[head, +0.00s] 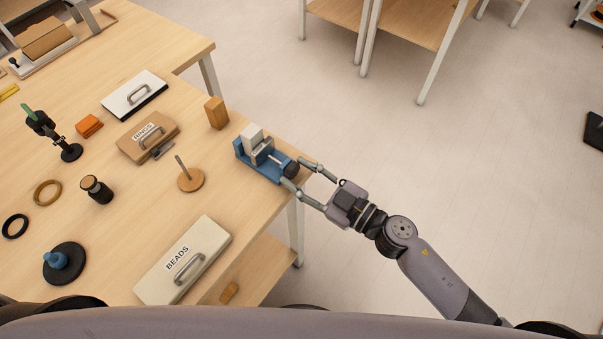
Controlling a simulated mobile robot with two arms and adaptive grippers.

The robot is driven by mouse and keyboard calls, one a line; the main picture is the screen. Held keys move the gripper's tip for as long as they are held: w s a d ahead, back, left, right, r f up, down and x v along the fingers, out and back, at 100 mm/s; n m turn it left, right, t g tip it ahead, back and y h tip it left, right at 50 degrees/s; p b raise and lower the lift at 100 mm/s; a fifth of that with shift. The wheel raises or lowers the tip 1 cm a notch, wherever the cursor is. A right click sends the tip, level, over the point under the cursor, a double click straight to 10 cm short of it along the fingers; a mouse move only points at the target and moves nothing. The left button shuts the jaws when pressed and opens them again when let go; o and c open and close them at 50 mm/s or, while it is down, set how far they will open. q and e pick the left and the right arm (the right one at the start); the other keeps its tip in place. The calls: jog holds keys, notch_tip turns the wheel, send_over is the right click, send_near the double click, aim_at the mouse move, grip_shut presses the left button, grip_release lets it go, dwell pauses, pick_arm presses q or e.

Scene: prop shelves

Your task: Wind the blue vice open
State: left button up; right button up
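The blue vice (262,167) stands at the right edge of the wooden table. A pale grey block (253,136) sits upright at its jaws, and a light screw shaft shows in front of it. A dark round knob (291,168) is at the vice's right end, by the table edge. My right gripper (293,171) reaches in from the right, with one finger on each side of the knob. The fingers are spread apart around it; whether they press on it I cannot tell. My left gripper is not in view.
A wooden block (217,113) stands behind the vice. A peg on a round base (191,181), a RINGS box (148,136), a BEADS box (184,262) and a white box (135,94) lie to the left. Open floor is to the right.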

jog(key=o, duration=0.3)
jog(key=v, duration=1.2)
